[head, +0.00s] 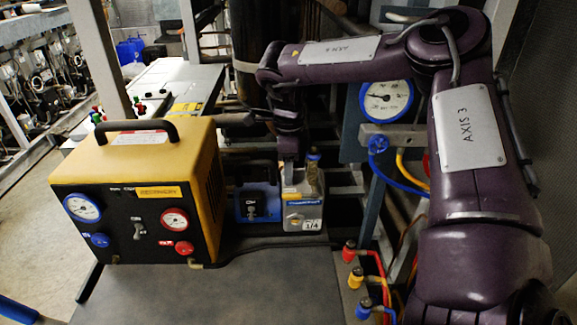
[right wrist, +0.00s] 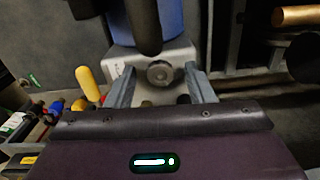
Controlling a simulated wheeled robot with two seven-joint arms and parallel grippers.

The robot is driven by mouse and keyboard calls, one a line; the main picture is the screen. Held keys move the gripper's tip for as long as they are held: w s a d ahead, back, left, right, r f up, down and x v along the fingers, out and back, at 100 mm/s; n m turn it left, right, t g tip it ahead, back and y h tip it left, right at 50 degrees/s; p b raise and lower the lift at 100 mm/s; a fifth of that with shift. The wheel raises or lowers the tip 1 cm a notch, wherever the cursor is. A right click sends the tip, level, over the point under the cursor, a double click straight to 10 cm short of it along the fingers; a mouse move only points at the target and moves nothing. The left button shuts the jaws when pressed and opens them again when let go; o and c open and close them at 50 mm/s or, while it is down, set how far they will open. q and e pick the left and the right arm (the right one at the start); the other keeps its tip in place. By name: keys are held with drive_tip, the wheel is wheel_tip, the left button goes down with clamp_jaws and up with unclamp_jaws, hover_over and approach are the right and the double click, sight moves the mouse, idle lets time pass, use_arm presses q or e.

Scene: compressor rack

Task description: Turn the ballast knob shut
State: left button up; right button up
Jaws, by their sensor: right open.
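The vacuum pump, with a blue motor part (head: 258,203) and a light grey housing (head: 303,215), stands on the grey bench in the head view. In the right wrist view a round grey knob (right wrist: 160,72) sits on the pump's pale housing (right wrist: 183,56), below a dark handle (right wrist: 145,22). My right gripper (head: 301,175) points down at the pump from above. In the right wrist view its open fingers (right wrist: 161,80) lie either side of the knob in the picture; I cannot tell whether they touch it. My left gripper is not in view.
A yellow recovery machine (head: 140,190) with gauges stands left of the pump. Red, yellow and blue hose fittings (head: 355,278) lie at the right, below a white gauge (head: 386,100). The bench front (head: 270,290) is clear.

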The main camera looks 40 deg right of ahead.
drive_tip(key=c, duration=1)
drive_tip(key=shift+m, duration=3.1)
drive_tip(key=shift+r, duration=0.1)
drive_tip(key=o, duration=1)
